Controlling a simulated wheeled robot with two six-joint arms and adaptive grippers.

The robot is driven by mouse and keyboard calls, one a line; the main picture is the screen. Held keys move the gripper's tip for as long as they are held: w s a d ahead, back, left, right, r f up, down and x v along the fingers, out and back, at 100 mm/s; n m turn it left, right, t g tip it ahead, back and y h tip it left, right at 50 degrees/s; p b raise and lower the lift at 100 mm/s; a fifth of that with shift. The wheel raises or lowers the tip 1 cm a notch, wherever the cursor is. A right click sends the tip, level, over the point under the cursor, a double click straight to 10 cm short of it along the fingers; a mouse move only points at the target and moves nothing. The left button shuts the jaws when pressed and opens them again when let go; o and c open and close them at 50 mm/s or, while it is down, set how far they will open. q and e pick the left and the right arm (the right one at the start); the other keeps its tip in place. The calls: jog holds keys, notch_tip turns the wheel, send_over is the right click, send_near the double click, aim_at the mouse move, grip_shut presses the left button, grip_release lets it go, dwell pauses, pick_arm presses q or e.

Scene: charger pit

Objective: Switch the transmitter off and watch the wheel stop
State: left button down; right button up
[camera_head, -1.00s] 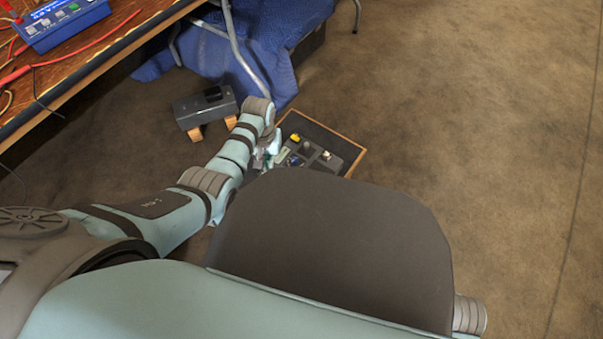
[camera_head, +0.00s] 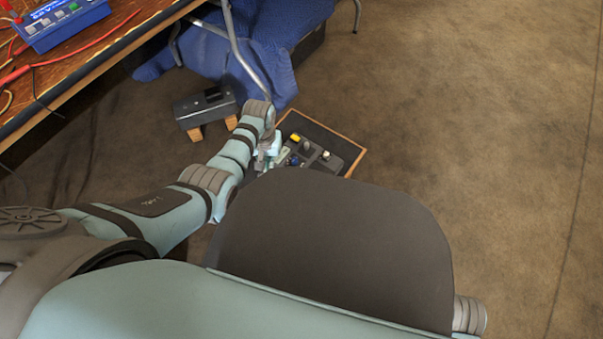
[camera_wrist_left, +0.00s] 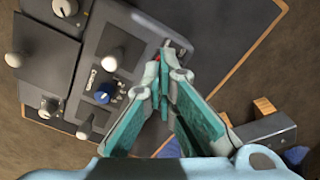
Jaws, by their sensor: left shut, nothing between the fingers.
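A grey control unit that looks like the transmitter (camera_head: 325,160) lies on a dark board with a wooden edge on the floor. In the left wrist view this transmitter (camera_wrist_left: 125,45) carries pale knobs or sticks, a blue knob (camera_wrist_left: 103,97) and a small red spot by my fingertips. My left gripper (camera_head: 267,158) is over its left side. In the wrist view the tips of my left gripper (camera_wrist_left: 164,66) are together and empty at the unit's edge, close to a small metal lever (camera_wrist_left: 176,45); contact cannot be told. I cannot pick out a wheel.
A dark grey box (camera_head: 203,108) on wooden blocks stands left of the board. A wooden table (camera_head: 105,50) with a blue device (camera_head: 62,22) and red leads is at upper left. Blue cloth (camera_head: 265,65) and metal legs are behind. The floor at right is clear.

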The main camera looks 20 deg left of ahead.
pick_arm(q)
jog(key=shift+s+f, duration=0.1)
jog(key=shift+f, duration=0.5)
dwell(0.4)
notch_tip(320, 180, up, 4)
jog(key=p, duration=0.4)
jog(key=shift+f, duration=0.2)
notch_tip(320, 180, up, 3)
jog(key=p, duration=0.3)
jog(key=shift+r, duration=0.15)
jog(key=shift+r+p, duration=0.1)
jog(key=shift+p, duration=0.25)
pick_arm(e)
jog(key=s+d+f+m, duration=0.1)
jog(key=s+f, duration=0.4)
jog(key=f, duration=0.6)
jog(key=shift+d+f+t, duration=0.2)
jog(key=shift+d+t, duration=0.1)
jog(key=shift+d, duration=0.35)
jog(key=shift+w, duration=0.1)
